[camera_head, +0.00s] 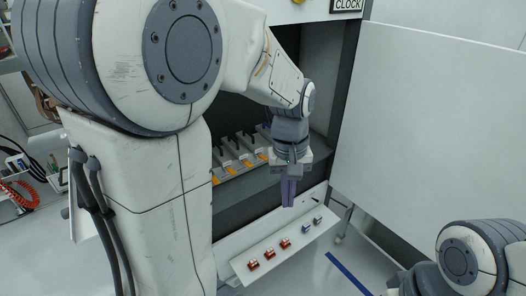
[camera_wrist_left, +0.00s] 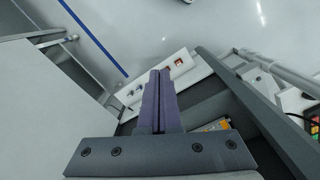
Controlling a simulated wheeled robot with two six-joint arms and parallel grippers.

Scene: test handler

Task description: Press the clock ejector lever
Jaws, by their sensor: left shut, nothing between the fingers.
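In the left wrist view an orange-yellow piece (camera_wrist_left: 214,125) shows beside the fingers. My left gripper (camera_head: 288,204) points down in front of the bay, above the sloped button panel, its purple fingers shut and empty; they also show in the left wrist view (camera_wrist_left: 158,75). My right gripper is out of view.
The sloped white panel (camera_head: 240,266) carries several red and blue buttons. A large open white door (camera_head: 430,110) stands to the right of the bay. A blue floor line (camera_head: 348,272) runs at lower right. A coiled red cable (camera_head: 18,194) lies at far left.

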